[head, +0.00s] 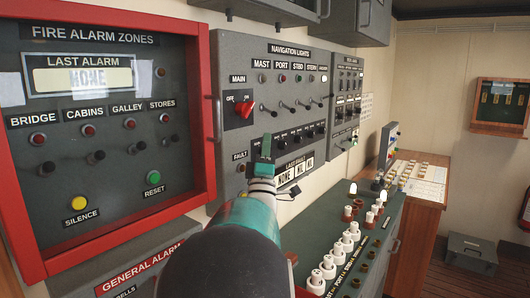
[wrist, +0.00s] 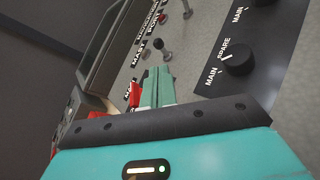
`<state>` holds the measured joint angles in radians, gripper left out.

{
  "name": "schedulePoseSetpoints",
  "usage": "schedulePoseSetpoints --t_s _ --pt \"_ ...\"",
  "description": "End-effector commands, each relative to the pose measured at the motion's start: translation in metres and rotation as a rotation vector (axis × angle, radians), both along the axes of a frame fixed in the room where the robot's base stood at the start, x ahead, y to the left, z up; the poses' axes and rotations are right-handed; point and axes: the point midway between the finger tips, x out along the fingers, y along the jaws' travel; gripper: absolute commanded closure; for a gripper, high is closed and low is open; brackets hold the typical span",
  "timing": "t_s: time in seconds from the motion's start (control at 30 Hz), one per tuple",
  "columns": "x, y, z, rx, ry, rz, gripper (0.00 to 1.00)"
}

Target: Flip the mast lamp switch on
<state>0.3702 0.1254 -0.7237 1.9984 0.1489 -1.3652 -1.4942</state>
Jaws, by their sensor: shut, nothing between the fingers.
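The navigation lights panel (head: 228,60) is upright on the wall, with the MAST label (head: 263,63) at the left of its row of lamp switches. The mast lamp switch (head: 267,109) is a small metal toggle with a dark ball end. It stands just above my gripper (head: 265,140) in the head view. In the wrist view the mast toggle (wrist: 162,49) is just beyond the tips of my gripper (wrist: 158,72), with a small gap visible in the picture. The green fingers are closed together and empty. I cannot tell the toggle's exact position.
A red MAIN rotary switch (head: 242,108) is left of the mast toggle; other toggles (head: 287,105) stand to its right. Dark knobs (head: 297,138) run below. The red-framed fire alarm box (head: 208,140) is left. A console (head: 375,235) with small pegs juts out lower right.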

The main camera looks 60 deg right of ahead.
Motion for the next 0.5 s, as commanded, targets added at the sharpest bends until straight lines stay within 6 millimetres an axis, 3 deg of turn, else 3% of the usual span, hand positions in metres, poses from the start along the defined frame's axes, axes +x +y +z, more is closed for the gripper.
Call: schedulePoseSetpoints --t_s 0.2,0.5 --pt "0.011 -0.024 0.029 -0.002 0.000 0.000 1.00" --pt "0.016 -0.035 0.042 0.000 0.001 -0.001 1.00"
